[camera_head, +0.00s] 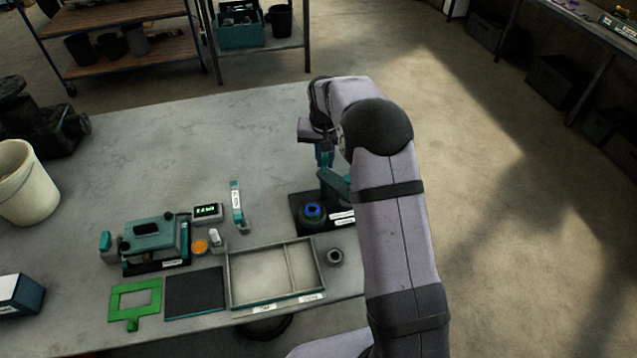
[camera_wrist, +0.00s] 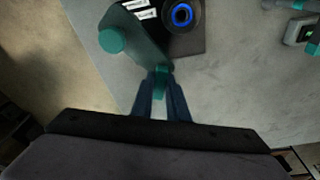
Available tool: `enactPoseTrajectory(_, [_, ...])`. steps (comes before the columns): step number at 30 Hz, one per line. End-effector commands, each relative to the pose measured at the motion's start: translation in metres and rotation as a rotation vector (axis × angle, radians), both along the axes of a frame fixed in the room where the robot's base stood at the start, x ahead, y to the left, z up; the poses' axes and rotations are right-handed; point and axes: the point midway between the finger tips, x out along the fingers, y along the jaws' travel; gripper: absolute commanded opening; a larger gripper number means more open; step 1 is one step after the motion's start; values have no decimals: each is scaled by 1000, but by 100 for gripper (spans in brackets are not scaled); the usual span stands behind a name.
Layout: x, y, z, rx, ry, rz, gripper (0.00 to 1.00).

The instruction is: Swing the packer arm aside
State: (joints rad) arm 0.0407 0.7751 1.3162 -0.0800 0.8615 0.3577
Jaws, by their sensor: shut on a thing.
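The packer arm (camera_head: 335,181) is a teal lever on a dark base plate (camera_head: 299,224), at the right side of the table. In the wrist view the packer arm (camera_wrist: 142,40) runs from a round teal knob at upper left down to a narrow teal end. My gripper (camera_head: 324,158) is above the plate; in the wrist view my gripper (camera_wrist: 160,88) is shut on that end. A dark round fitting with a blue ring (camera_head: 313,210) sits on the plate; the blue ring (camera_wrist: 182,15) shows uncovered beside the arm. My forearm hides part of the packer arm in the head view.
A divided tray (camera_head: 274,242), a dark ring (camera_head: 335,257), a teal device (camera_head: 155,236), a small display (camera_head: 207,212) and a green frame (camera_head: 136,301) stand left of and in front of the plate. The table (camera_head: 240,130) behind the plate is clear.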

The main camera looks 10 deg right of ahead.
Motion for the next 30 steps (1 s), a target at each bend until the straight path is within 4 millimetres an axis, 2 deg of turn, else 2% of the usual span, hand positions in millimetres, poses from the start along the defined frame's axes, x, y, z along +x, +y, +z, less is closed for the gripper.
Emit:
enactPoseTrajectory(5, [0,-1,2,0,-1,75,0])
enactPoseTrajectory(11, [0,-2,1,1,0,251,0])
enactPoseTrajectory(23, [0,-1,1,0,-1,212,0])
enactPoseTrajectory(24, [0,-1,1,0,-1,212,17])
enactPoseTrajectory(30, [0,-1,0,0,-1,211,17])
